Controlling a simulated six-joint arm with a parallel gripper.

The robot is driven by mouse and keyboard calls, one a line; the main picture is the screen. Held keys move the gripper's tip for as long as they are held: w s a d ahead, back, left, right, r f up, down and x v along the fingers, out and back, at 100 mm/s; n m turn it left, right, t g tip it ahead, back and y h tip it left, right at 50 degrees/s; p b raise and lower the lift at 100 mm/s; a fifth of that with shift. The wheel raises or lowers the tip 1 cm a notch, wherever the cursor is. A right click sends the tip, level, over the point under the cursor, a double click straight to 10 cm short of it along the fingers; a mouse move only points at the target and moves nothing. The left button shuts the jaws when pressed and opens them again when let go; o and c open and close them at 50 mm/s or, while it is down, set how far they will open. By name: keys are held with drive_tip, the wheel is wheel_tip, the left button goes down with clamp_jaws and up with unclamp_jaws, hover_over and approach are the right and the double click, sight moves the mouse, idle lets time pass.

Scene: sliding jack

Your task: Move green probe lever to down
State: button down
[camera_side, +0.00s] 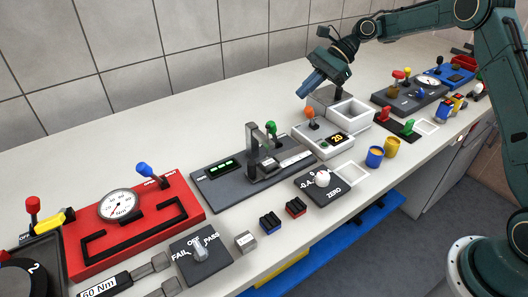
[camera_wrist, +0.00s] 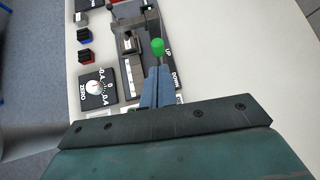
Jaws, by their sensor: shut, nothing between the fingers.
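The green probe lever (camera_side: 271,127) stands on the dark plate of the gauge with a green display, behind its grey column. Its green knob (camera_wrist: 158,46) is at the top middle of the wrist view, beside the UP label (camera_wrist: 168,52). The DOWN label (camera_wrist: 175,79) lies nearer my gripper, partly by the fingers. My gripper (camera_side: 303,92) is shut and empty, held above the bench to the right of the lever. Its blue fingers (camera_wrist: 157,72) point toward the knob in the wrist view, and the lever's lower part is partly hidden.
An orange-knobbed lever (camera_side: 309,113) on a white box with a yellow display stands below my gripper. An open white box (camera_side: 352,112) is to its right. A ZERO dial (camera_side: 322,179) sits in front. Another green lever (camera_side: 409,126) is farther right. Air above the bench is clear.

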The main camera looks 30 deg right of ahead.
drive_tip(key=w+a+n+h, duration=0.2)
drive_tip(key=n, duration=0.3)
drive_tip(key=r+n+h, duration=0.2)
drive_tip(key=n+h, duration=0.5)
drive_tip(key=n, duration=1.6)
hover_over(273, 135)
drive_tip(key=w+a, duration=0.1)
drive_tip(key=shift+w+a+f, duration=0.1)
drive_tip(key=n, duration=0.1)
drive_tip(key=s+a+r+n, duration=0.1)
drive_tip(key=n, duration=0.1)
drive_tip(key=shift+s+a+r+h, duration=0.15)
drive_tip(key=shift+a+h, duration=0.05)
drive_tip(key=shift+h, duration=0.1)
drive_tip(key=shift+w+f, duration=0.25)
drive_tip(key=shift+f, duration=1.4)
drive_tip(key=shift+w+f, duration=0.25)
drive_tip(key=shift+f, duration=1.45)
drive_tip(key=shift+w+f, duration=0.25)
drive_tip(key=shift+f, duration=1.4)
